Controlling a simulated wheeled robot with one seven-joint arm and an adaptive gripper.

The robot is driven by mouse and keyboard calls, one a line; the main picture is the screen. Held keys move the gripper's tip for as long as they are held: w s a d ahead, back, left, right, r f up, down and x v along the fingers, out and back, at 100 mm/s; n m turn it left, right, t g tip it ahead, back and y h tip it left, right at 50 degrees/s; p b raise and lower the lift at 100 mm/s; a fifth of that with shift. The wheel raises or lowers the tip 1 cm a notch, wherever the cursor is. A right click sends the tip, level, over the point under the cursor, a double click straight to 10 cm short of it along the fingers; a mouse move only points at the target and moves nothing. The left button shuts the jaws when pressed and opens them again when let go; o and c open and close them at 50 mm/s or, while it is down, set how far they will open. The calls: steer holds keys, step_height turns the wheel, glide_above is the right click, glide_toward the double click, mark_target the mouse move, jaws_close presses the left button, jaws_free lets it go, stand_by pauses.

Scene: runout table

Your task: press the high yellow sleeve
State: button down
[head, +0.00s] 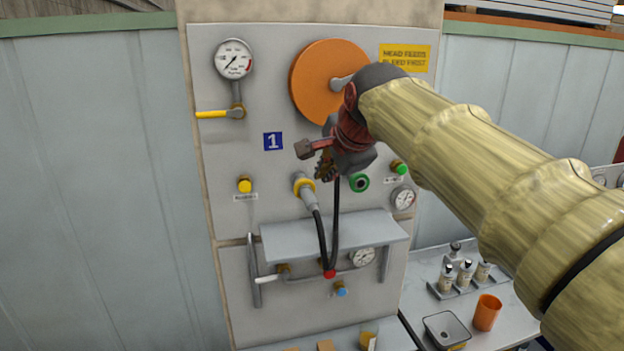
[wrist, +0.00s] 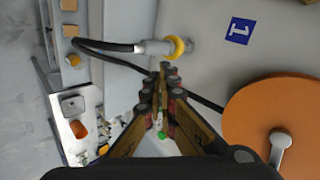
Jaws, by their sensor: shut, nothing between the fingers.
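The yellow sleeve (head: 304,184) is a ring around a grey hose coupling on the upright grey panel. A black hose hangs down from the coupling. My gripper (head: 324,172) is shut and empty, just right of the sleeve in the head view. In the wrist view the sleeve (wrist: 180,47) shows just beyond and slightly right of my closed fingertips (wrist: 164,70). A gap shows between them there; I cannot tell its depth. My wrist hides part of the panel right of the sleeve in the head view.
A large orange disc (head: 325,80) with a grey handle sits above. A grey shelf (head: 335,236) juts out below.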

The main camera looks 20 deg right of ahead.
steer(key=shift+m, duration=1.2)
steer(key=p, duration=0.1)
glide_toward(311, 188)
steer(key=f, duration=0.3)
steer(key=shift+w+f, duration=0.15)
steer(key=shift+w, duration=0.1)
steer(key=w+p, duration=0.1)
steer(key=w, duration=0.2)
steer(key=shift+w+f, duration=0.2)
steer(key=shift+w+p, duration=0.35)
steer(key=shift+w, duration=0.2)
